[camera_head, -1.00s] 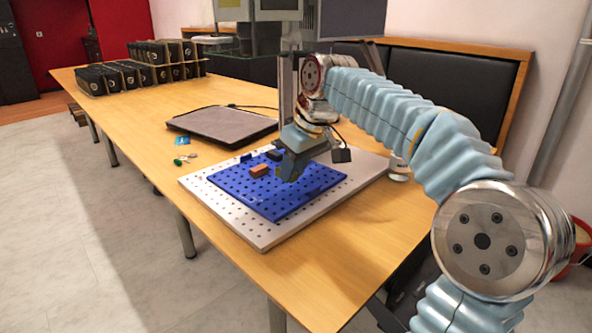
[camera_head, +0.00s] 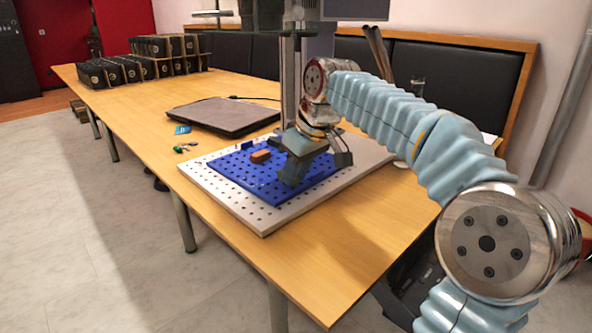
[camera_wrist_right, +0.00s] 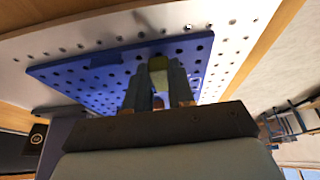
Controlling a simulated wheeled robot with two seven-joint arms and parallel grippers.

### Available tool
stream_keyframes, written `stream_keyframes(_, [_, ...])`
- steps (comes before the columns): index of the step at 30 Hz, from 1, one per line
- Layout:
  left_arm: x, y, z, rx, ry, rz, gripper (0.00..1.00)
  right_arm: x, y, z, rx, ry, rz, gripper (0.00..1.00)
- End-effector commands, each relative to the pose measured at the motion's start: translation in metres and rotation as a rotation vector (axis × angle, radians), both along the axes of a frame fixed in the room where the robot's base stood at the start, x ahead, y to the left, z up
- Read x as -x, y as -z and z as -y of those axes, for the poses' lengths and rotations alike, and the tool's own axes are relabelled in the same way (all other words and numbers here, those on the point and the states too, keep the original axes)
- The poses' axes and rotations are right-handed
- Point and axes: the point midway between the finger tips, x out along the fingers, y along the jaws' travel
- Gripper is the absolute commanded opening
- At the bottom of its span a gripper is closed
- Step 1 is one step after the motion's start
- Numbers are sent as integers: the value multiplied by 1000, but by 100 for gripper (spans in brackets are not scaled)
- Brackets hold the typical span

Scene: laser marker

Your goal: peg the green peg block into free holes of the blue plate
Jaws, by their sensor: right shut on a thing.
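The blue plate (camera_head: 229,168) lies flat on a white perforated board (camera_head: 266,222) on the table. An orange block (camera_head: 261,156) sits on the plate, left of my right gripper (camera_head: 291,181). That gripper points down over the plate's right part. In the right wrist view its two fingers (camera_wrist_right: 158,82) are shut on the green peg block (camera_wrist_right: 158,69), which looks olive-green. The holes of the blue plate (camera_wrist_right: 90,76) show around it. The block's underside is hidden, so I cannot tell whether its pegs touch the plate. My left gripper is out of view.
A closed laptop (camera_head: 222,116) lies behind the board. Small green-tagged keys (camera_head: 184,148) and a blue card (camera_head: 182,130) lie to its left. Black boxes in racks (camera_head: 150,62) stand at the far left end. The table's front right is clear.

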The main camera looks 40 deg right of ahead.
Motion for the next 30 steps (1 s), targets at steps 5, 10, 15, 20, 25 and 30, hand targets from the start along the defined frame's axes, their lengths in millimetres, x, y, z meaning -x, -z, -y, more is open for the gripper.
stream_keyframes(5, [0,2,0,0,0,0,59,0,3,0,0,0,0,0])
stream_keyframes(10, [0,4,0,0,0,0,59,0,6,0,0,0,0,0])
stream_keyframes(15, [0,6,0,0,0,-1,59,0,8,0,0,0,0,0])
stream_keyframes(20, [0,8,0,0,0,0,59,0,11,0,0,0,0,0])
stream_keyframes(25, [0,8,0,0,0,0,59,0,11,0,0,0,0,32])
stream_keyframes(30, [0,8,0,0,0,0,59,0,11,0,0,0,0,53])
